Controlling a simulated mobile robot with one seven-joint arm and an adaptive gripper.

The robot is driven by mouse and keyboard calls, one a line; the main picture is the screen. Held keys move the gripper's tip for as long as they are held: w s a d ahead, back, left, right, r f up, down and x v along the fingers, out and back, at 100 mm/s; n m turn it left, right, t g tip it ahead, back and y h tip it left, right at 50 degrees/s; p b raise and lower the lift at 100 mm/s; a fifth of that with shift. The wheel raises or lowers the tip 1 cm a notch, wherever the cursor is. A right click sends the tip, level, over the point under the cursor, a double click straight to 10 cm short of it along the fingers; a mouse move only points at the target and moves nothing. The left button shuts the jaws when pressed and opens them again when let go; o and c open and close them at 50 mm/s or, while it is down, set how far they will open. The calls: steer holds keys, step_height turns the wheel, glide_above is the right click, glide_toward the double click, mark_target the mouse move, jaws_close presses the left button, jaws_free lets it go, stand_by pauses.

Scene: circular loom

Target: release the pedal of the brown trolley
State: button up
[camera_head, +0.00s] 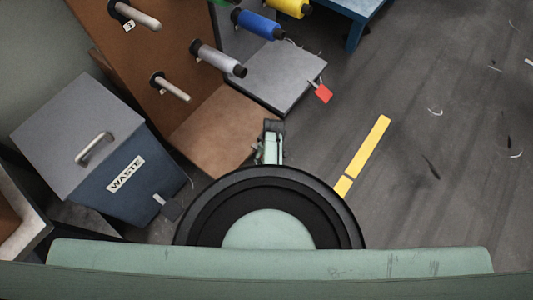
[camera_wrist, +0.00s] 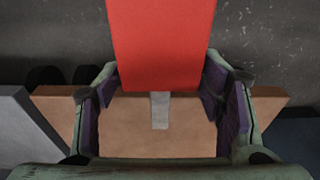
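The brown trolley (camera_head: 160,62) stands at the left in the head view, a tall brown panel with pegs above a flat brown base (camera_head: 222,125). In the wrist view its base (camera_wrist: 60,112) lies beyond my fingers. A red pedal (camera_wrist: 160,45) on a short grey stem (camera_wrist: 160,110) joins that base and fills the upper middle of the wrist view. My gripper (camera_head: 268,145) is at the near edge of the base in the head view and hides this pedal there. Its two purple-padded fingers are apart, one on each side of the pedal. I cannot tell whether they touch it.
A grey trolley base (camera_head: 283,75) with its own red pedal (camera_head: 323,93) stands just beyond. A blue waste bin (camera_head: 105,165) with a dark pedal (camera_head: 172,208) is at the left. Open floor with a yellow line (camera_head: 368,147) lies to the right.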

steer(key=o, duration=0.3)
steer(key=shift+f, duration=0.1)
step_height(320, 180, up, 12)
steer(key=s+d, duration=0.1)
steer(key=shift+d, duration=0.15)
stand_by(0.3)
stand_by(0.4)
